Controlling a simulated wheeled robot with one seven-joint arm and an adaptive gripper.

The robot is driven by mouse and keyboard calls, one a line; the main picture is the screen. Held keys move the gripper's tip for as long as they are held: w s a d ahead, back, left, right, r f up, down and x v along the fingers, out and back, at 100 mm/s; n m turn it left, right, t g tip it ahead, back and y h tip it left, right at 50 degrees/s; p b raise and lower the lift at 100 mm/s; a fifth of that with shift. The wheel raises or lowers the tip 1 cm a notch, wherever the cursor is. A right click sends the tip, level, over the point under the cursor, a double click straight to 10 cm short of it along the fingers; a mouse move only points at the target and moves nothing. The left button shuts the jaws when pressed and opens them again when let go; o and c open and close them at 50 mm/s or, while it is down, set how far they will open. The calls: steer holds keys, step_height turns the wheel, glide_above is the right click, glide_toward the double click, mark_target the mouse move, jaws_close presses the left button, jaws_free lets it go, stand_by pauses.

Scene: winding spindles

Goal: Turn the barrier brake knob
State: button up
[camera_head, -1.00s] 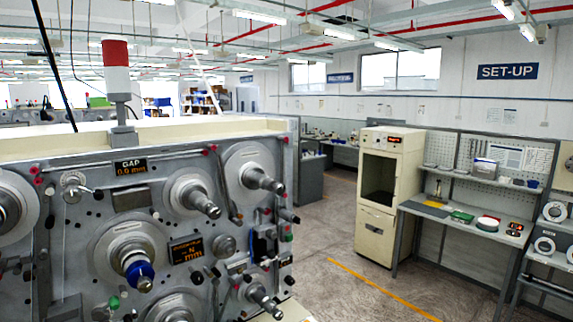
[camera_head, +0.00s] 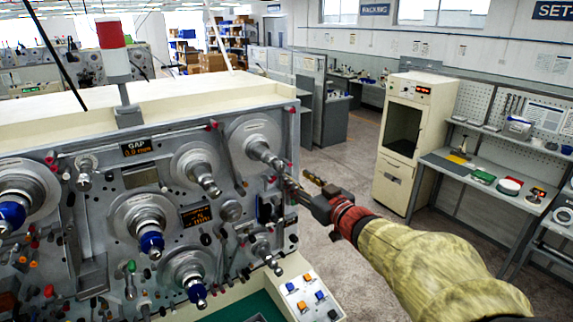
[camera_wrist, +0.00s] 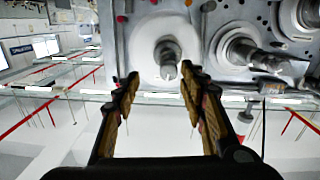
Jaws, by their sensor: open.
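The winding machine's grey front panel (camera_head: 105,178) carries several spindles and small knobs. I see no readable label that marks the barrier brake knob, so I cannot tell which one it is. My gripper (camera_head: 299,181) is open, at the panel's upper right, close to the end of the upper right spindle (camera_head: 262,152). In the wrist view that spindle's metal tip (camera_wrist: 168,68) shows between and just beyond the two brown-padded fingers. The fingers appear apart from it, with nothing held. A neighbouring spindle (camera_wrist: 240,52) is to the right there.
A green-knobbed lever (camera_head: 130,267) and blue-capped spindles (camera_head: 151,243) are lower left on the panel. A button box (camera_head: 305,295) stands below my arm.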

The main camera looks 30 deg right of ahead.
mark_target(282, 168)
steer(key=shift+y, duration=0.3)
steer(key=w, duration=0.2)
steer(key=w+a+p, duration=0.1)
steer(key=w, duration=0.2)
steer(key=w+r, duration=0.1)
steer(key=w, duration=0.2)
steer(key=shift+a+p, duration=0.3)
steer(key=shift+p, duration=0.1)
steer(key=shift+s, duration=0.1)
steer(key=shift+c, duration=0.6)
jaws_close()
